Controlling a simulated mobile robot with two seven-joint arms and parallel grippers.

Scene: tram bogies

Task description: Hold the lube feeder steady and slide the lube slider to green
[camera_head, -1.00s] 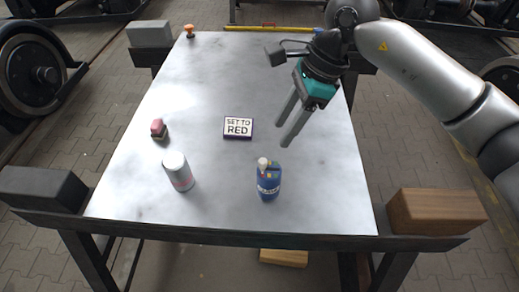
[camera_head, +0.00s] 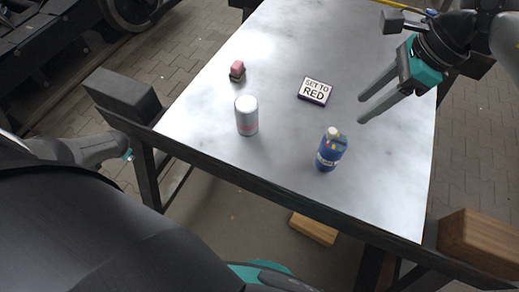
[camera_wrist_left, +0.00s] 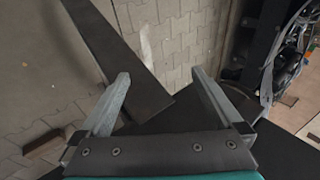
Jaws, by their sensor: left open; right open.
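The lube feeder looks to be the blue bottle (camera_head: 331,153) with a white top, standing upright near the table's front edge. Small coloured marks show near its top; the slider's setting is too small to read. My left gripper (camera_wrist_left: 165,95) is open and empty in the left wrist view, over paving and a dark beam. In the head view my left arm is at the left, off the table.
A white and grey can (camera_head: 247,117) stands left of the bottle. A wooden block (camera_head: 482,243) is at the table's right front corner, a dark block (camera_head: 122,95) at the left. The metal tabletop (camera_head: 275,55) is otherwise mostly clear.

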